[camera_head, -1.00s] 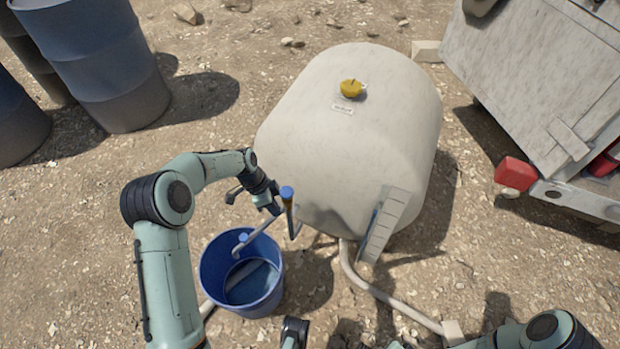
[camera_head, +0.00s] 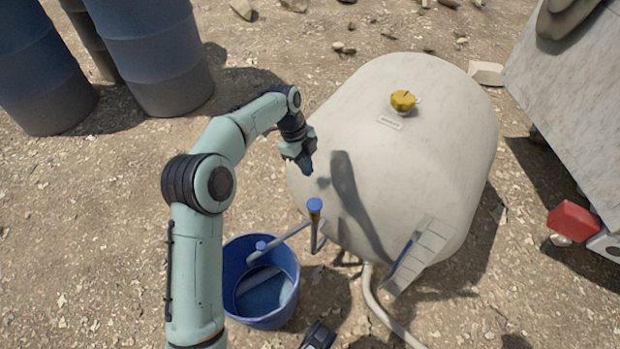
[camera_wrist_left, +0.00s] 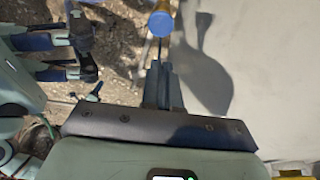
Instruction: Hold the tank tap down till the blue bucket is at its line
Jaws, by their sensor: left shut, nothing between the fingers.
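The cream tank (camera_head: 420,150) stands at centre right with a yellow cap on top. Its tap (camera_head: 314,205) has a blue knob and yellow collar; the knob also shows in the left wrist view (camera_wrist_left: 160,24). A spout runs left from it over the blue bucket (camera_head: 236,262), which stands upright on the ground. Dark bluish liquid shows inside; I cannot make out a line or a running stream. My left gripper (camera_head: 304,168) is shut and empty, above the knob and apart from it. Its closed fingers show in the left wrist view (camera_wrist_left: 163,85).
Blue drums (camera_head: 155,60) stand at the back left. A grey-white weathered box (camera_head: 570,85) and a red block (camera_head: 573,222) are at the right. A pale hose (camera_head: 374,300) runs from under the tank. Open gravel lies left of the bucket.

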